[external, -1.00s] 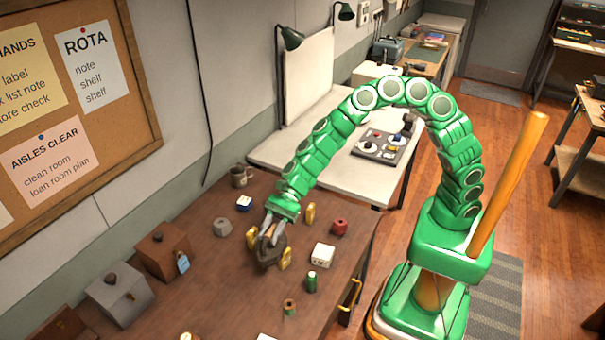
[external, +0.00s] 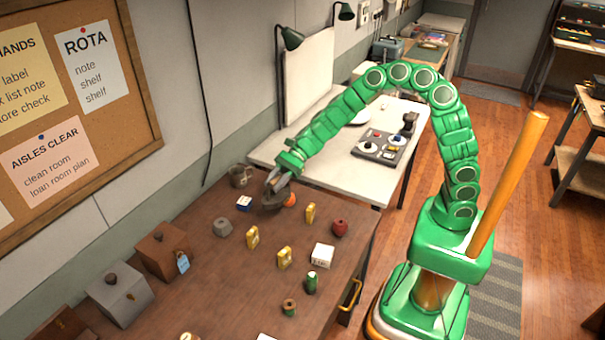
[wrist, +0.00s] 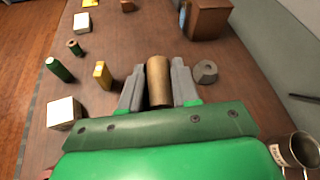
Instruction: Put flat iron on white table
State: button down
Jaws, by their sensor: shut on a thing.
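The iron's body is hidden there. The white table (external: 285,150) stands just beyond the brown table, with bare surface at its near left.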

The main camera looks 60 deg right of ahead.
jog(key=w+d+m+t, duration=0.2)
jog(key=w+d, duration=0.1)
jog(key=d, duration=1.1)
jog(key=s+d+m+t+h, duration=0.1)
jog(key=s+d+m+t, duration=0.15)
jog(key=d, duration=0.95)
jog(key=s+d+m+t+h, duration=0.15)
jog(key=s+d, duration=0.25)
jog(key=d, duration=0.9)
jog(key=s+d+m+t+h, duration=0.1)
jog(key=s+d+m+h, duration=0.15)
jog(key=d, duration=0.95)
jog(key=shift+n+t, duration=0.3)
jog(key=shift+n, duration=0.05)
jog(key=shift+w+d+f, duration=0.75)
jog(key=shift+w+f, duration=1.35)
jog(key=shift+w+d+f, duration=0.75)
jog(key=shift+w+f, duration=1.35)
jog(key=shift+w+d+f, duration=0.75)
jog(key=shift+w+f, duration=1.35)
jog(key=c, duration=0.8)
grip_release()
jog(key=shift+f, duration=0.1)
